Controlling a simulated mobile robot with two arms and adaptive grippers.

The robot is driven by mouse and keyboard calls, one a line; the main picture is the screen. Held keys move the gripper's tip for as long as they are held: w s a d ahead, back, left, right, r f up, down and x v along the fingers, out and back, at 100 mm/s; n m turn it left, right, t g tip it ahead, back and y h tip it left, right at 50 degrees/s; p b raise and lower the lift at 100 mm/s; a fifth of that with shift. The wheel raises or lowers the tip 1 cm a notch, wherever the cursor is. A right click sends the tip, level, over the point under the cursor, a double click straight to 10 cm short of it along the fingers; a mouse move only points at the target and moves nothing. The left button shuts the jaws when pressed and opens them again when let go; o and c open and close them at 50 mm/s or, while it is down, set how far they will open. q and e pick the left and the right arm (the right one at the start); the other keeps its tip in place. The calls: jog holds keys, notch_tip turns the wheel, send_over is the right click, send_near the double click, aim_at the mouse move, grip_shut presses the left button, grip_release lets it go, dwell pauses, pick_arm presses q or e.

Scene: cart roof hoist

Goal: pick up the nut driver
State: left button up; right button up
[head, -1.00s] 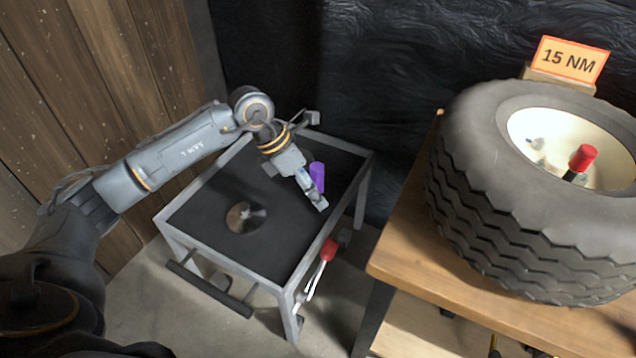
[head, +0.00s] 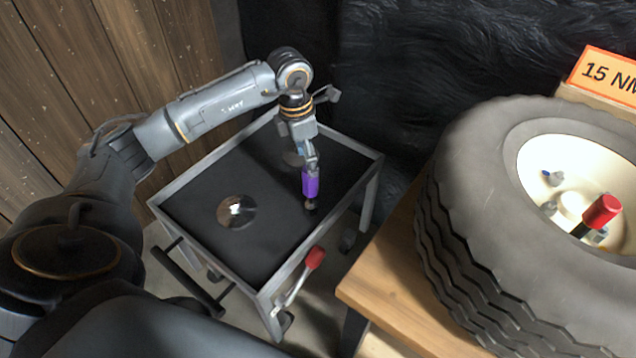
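A purple-handled tool (head: 310,183), which looks like the nut driver, is upright over the right part of the cart's dark top (head: 265,245). A short dark end shows below its purple handle. My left gripper (head: 310,162) points down right at the top of the handle. Its fingers are small and partly overlap the handle, so I cannot tell whether they are closed on it. I cannot tell whether the tool's lower end touches the cart top. My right gripper is not in view.
A shiny round disc (head: 237,211) lies on the cart top. A red-knobbed lever (head: 315,257) is on the cart's front right side. A wooden bench (head: 385,300) to the right bears a large tire (head: 470,200) with a red-handled tool (head: 602,211) in its hub, and a 15 NM sign (head: 607,76).

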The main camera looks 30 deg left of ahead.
aim_at(311, 188)
pick_arm(q)
notch_tip(311, 188, down, 5)
jog(key=shift+d, duration=0.1)
jog(key=shift+w+f, duration=0.15)
jog(key=shift+f, duration=0.35)
notch_tip(311, 188, down, 5)
jog(key=shift+w+d+f+b, duration=0.1)
jog(key=shift+b, duration=0.5)
grip_shut()
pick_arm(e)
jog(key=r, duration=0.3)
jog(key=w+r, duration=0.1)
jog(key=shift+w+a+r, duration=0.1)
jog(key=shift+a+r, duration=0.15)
